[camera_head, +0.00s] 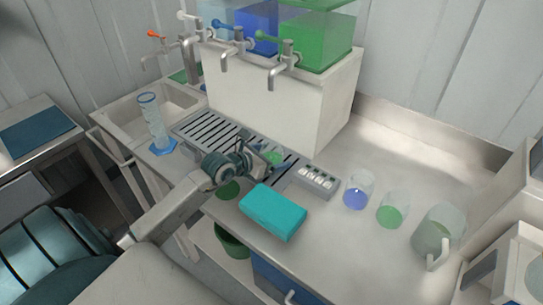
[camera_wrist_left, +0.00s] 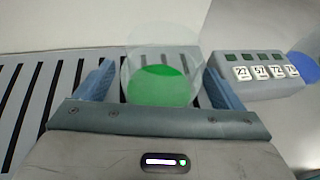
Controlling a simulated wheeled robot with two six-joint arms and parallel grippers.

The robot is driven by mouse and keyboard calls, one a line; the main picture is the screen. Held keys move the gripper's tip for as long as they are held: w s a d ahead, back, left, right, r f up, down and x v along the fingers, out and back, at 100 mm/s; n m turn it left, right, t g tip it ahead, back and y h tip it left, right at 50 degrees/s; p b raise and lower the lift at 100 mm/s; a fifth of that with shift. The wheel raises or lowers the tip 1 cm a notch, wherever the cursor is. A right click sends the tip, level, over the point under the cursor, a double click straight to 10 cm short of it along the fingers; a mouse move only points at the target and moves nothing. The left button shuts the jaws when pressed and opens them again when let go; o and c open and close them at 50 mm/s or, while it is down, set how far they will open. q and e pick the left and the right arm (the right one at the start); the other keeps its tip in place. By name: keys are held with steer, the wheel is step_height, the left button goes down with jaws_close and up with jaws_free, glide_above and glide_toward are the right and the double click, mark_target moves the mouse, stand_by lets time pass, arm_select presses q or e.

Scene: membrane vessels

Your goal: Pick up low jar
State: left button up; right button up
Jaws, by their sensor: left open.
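A clear jar with green liquid (camera_wrist_left: 160,85) stands at the slatted drip tray, between the two fingers of my left gripper (camera_wrist_left: 160,88) in the left wrist view. The fingers are spread on either side of it, and I cannot tell whether they touch it. In the head view this jar (camera_head: 273,158) is partly hidden by my left gripper (camera_head: 266,156), which is open at the tray's right part. My right gripper is not in view.
A button panel (camera_head: 315,181) lies right of the tray. A blue jar (camera_head: 357,192), a green jar (camera_head: 392,211) and a handled jug (camera_head: 437,230) stand further right. A teal block (camera_head: 273,212) is at the front edge. Taps (camera_head: 284,62) overhang the tray; a cylinder (camera_head: 154,122) stands left.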

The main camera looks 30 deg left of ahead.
arm_select(q)
steer(key=c, duration=1.2)
step_height(320, 180, up, 10)
steer(key=shift+r+b, duration=0.1)
steer(key=shift+b, duration=0.7)
steer(key=shift+c, duration=0.2)
